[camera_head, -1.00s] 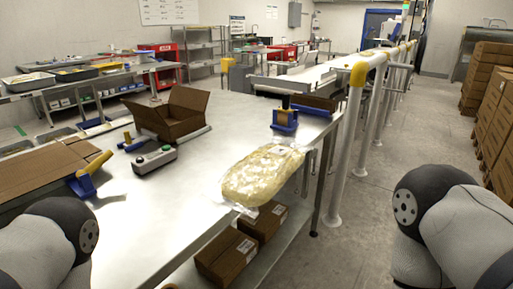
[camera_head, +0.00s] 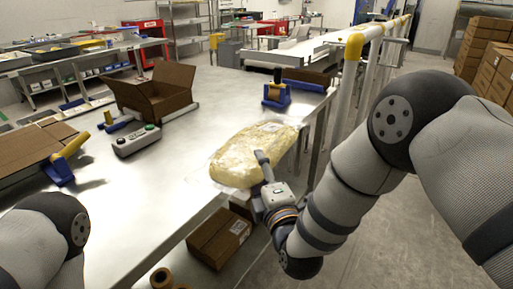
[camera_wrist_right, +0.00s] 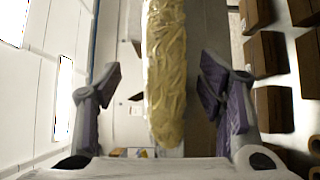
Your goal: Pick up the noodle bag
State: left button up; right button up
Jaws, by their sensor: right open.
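The noodle bag (camera_head: 246,152), a clear bag of yellow noodles, lies on the right edge of the steel table. My right gripper (camera_head: 262,165) is at the near right side of the bag in the head view, and its near parts cover a little of the bag. In the right wrist view the bag (camera_wrist_right: 165,70) stands edge-on between the two spread fingers of the gripper (camera_wrist_right: 165,100), with a gap on each side. The gripper is open and holds nothing. My left arm shows at the lower left, but its gripper is out of view.
An open cardboard box (camera_head: 158,92) and a grey control box (camera_head: 137,140) stand left of the bag on the table (camera_head: 150,205). A blue tape dispenser (camera_head: 277,94) stands behind it. Closed cartons (camera_head: 219,238) sit on the shelf below. White railings (camera_head: 347,85) rise at the right.

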aim_at(258, 142)
jog(key=shift+x, duration=1.1)
grip_shut()
jog(key=shift+r, duration=0.1)
